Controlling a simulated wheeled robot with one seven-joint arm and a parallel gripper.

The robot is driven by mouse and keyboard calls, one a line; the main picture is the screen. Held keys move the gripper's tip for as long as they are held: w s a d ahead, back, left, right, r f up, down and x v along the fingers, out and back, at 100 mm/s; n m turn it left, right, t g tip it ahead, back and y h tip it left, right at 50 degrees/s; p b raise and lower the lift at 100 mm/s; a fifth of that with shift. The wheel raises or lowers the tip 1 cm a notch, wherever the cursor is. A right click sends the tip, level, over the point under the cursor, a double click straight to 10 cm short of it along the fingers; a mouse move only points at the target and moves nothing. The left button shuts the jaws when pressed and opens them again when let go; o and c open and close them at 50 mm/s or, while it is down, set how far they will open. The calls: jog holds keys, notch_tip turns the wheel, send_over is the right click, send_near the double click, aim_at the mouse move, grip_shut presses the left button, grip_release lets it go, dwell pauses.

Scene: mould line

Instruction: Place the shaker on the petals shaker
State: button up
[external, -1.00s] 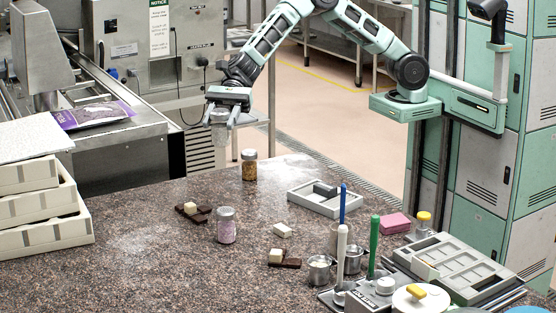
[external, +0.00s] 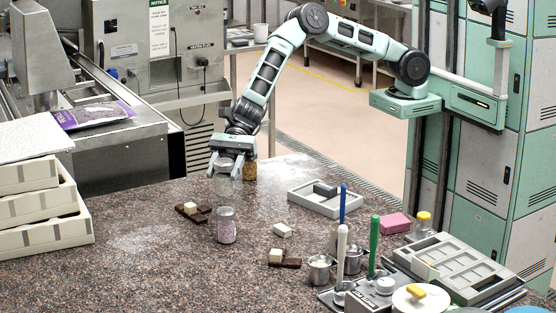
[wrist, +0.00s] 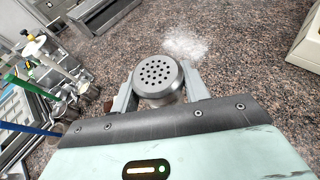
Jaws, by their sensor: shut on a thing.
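My gripper (external: 226,172) is shut on a shaker (external: 223,186), a pale, clear-looking jar. In the wrist view its perforated grey metal lid (wrist: 158,76) shows between the fingers (wrist: 158,92). The petals shaker (external: 226,227), a jar with pink-purple contents and a grey lid, stands upright on the speckled counter. The held shaker is upright in the external view, just above the petals shaker in the picture, with a small gap between them. The petals shaker is not seen in the wrist view.
A jar with golden contents (external: 250,168) stands behind my gripper, partly hidden. A grey mould tray (external: 325,203) and tools in cups stand to the right. White crates (external: 40,220) are at the left.

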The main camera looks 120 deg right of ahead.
aim_at(225, 185)
notch_tip(225, 185, down, 4)
jog(key=shift+r+p, duration=0.2)
jog(key=shift+p, duration=0.45)
jog(key=shift+f, duration=0.2)
jog(key=shift+f, duration=0.1)
jog(key=shift+f+b, duration=0.15)
jog(key=shift+b, duration=0.15)
jog(key=o, duration=1)
jog(key=shift+o, duration=0.2)
